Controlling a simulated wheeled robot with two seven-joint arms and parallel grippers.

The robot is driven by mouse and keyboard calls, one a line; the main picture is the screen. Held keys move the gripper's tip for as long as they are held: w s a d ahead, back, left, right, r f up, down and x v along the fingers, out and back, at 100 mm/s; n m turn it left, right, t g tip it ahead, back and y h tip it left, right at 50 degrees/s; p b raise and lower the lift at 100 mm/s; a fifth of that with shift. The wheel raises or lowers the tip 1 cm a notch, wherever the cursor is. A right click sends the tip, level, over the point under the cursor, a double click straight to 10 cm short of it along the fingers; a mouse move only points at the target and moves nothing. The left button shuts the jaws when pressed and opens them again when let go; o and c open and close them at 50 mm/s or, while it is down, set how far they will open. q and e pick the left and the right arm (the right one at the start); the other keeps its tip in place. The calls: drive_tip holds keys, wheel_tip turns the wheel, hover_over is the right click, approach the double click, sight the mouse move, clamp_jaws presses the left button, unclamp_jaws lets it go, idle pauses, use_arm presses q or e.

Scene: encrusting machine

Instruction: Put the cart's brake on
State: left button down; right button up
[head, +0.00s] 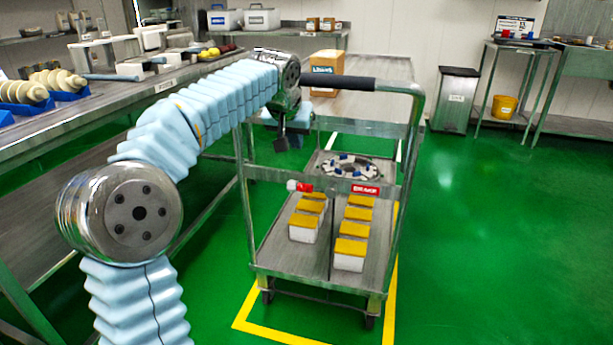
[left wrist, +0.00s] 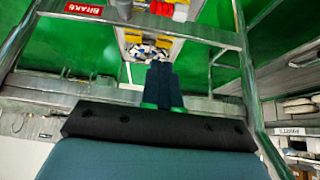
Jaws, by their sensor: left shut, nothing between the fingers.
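The metal cart (head: 262,262) stands in the middle of the head view, with a black handle grip (head: 345,84) on top. On its near crossbar is a red BRAKE label (head: 365,190), also in the left wrist view (left wrist: 83,9). Left of the label is a brake lever with a red and white knob (head: 300,186). My left gripper (head: 281,143) hangs above and slightly left of the knob, apart from it. Its dark fingers (left wrist: 162,85) are shut and empty. My right gripper is out of view.
Yellow-topped white boxes (head: 349,255) and a round part (head: 348,168) sit on the cart's shelves. A carton (head: 325,72) stands behind the handle. A long workbench (head: 90,118) lies left. Yellow floor tape (head: 245,310) frames the cart. The green floor at right is clear.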

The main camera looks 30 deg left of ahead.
use_arm(q)
hover_over(303, 189)
drive_tip(key=f, duration=0.8)
drive_tip(key=shift+w+a+f+b, duration=0.1)
drive_tip(key=shift+w+a+b, duration=0.1)
drive_tip(key=shift+b, duration=0.15)
wheel_tip(303, 189, down, 3)
drive_tip(key=shift+s+d+f+b, duration=0.1)
drive_tip(key=shift+s+f+b, duration=0.1)
drive_tip(key=shift+b, duration=0.2)
drive_tip(key=shift+f, duration=0.45)
